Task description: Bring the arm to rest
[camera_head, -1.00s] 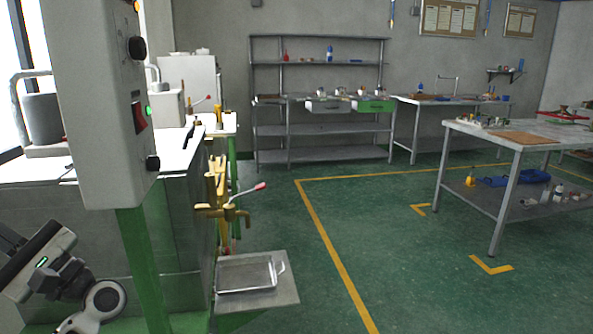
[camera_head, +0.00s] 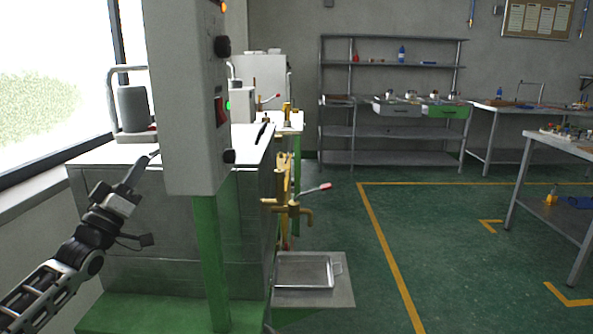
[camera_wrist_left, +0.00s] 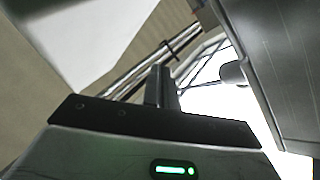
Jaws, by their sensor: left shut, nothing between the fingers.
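My left arm comes in from the lower left in the head view. Its gripper (camera_head: 139,172) points up and to the right, in front of the near side of the wax machine (camera_head: 180,235). The gripper is shut with nothing between its fingers. In the left wrist view the closed fingers (camera_wrist_left: 161,82) show at the middle, with a grey panel at the right and bright light behind. I cannot tell whether the gripper touches the machine. My right gripper is not in view.
A control box (camera_head: 187,100) on a green post stands right of the left gripper. A brass valve (camera_head: 288,207) with a pink-tipped lever sits above a metal tray (camera_head: 304,273). A shelf rack (camera_head: 390,130) and a table (camera_head: 560,150) stand farther off. The green floor between is clear.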

